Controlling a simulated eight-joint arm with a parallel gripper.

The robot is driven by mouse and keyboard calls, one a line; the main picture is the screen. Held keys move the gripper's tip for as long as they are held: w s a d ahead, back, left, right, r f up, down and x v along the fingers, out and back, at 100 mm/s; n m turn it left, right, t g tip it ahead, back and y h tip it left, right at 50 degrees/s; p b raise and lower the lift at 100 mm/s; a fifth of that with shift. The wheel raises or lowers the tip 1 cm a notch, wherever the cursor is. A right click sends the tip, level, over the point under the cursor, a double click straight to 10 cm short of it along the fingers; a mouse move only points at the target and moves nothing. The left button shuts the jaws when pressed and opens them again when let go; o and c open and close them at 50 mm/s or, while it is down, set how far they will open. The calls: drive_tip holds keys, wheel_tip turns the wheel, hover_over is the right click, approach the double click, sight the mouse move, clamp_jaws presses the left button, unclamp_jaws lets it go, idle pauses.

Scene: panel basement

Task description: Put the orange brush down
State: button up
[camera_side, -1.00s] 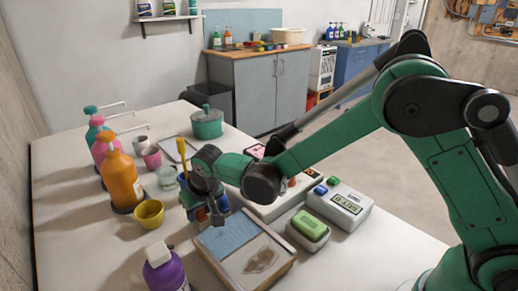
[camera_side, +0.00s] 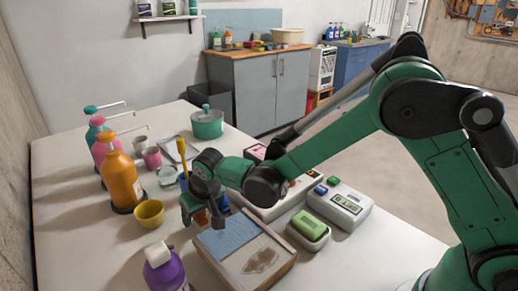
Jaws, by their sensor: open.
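My gripper (camera_side: 202,219) points down over the table, just behind the tray with the blue panel. Its jaws are open. A small orange-red patch (camera_side: 201,216) shows between the jaws; I cannot tell whether it is part of the orange brush. A yellow-orange handle (camera_side: 181,149) stands upright just left of and behind my gripper; its lower end is hidden, and I cannot tell what it belongs to. No brush head is clearly visible.
A yellow cup (camera_side: 149,214) stands left of my gripper, near an orange pump bottle (camera_side: 120,180). A purple bottle (camera_side: 164,270) is in front. The tray (camera_side: 275,268), a green sponge (camera_side: 309,225) and a scale (camera_side: 342,204) lie to the right. The table's left front is clear.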

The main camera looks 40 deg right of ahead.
drive_tip(key=v, duration=1.1)
drive_tip(key=s+d+r+t, duration=0.1)
drive_tip(key=s+d+t, duration=0.1)
drive_tip(key=s+d, duration=0.9)
drive_tip(key=shift+s+d+r+t, duration=0.3)
drive_tip(key=shift+s+d+r, duration=0.1)
drive_tip(key=shift+d, duration=0.7)
drive_tip(key=shift+o, duration=0.5)
